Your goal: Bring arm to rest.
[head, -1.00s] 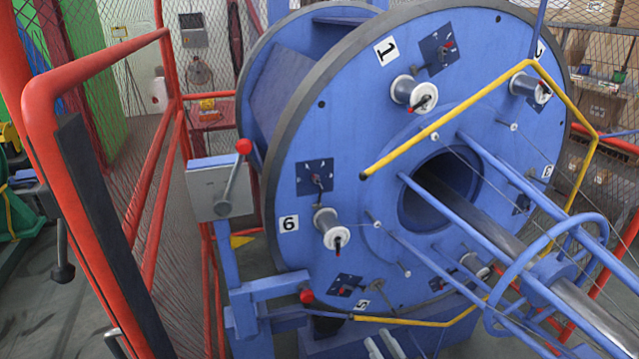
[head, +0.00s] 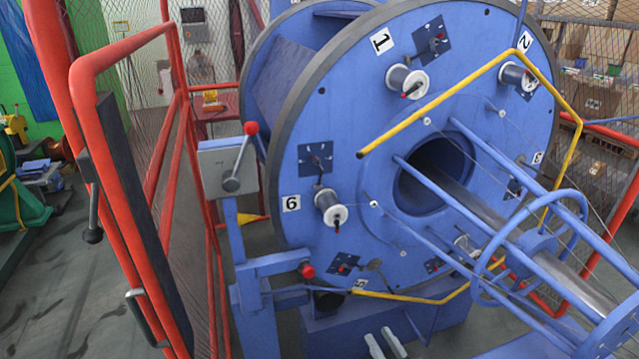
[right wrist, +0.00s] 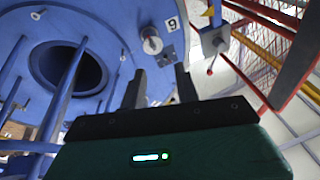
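My right gripper (head: 379,333) shows at the bottom edge of the head view as two pale fingers with a gap between them. In the right wrist view the fingers of this gripper (right wrist: 158,80) look dark, stand apart and hold nothing. They point toward the big blue drum disc (head: 350,110), without visible contact. The same disc (right wrist: 105,35) fills the left part of the wrist view. My left gripper is in neither view. Most of my right arm is hidden below the head view.
A red mesh guard (head: 150,170) stands left of the drum. A grey box with a red-knobbed lever (head: 236,165) is beside it. A yellow bar (head: 440,105) and blue rods (head: 450,215) stick out in front of the disc. Open floor (head: 60,300) lies at the left.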

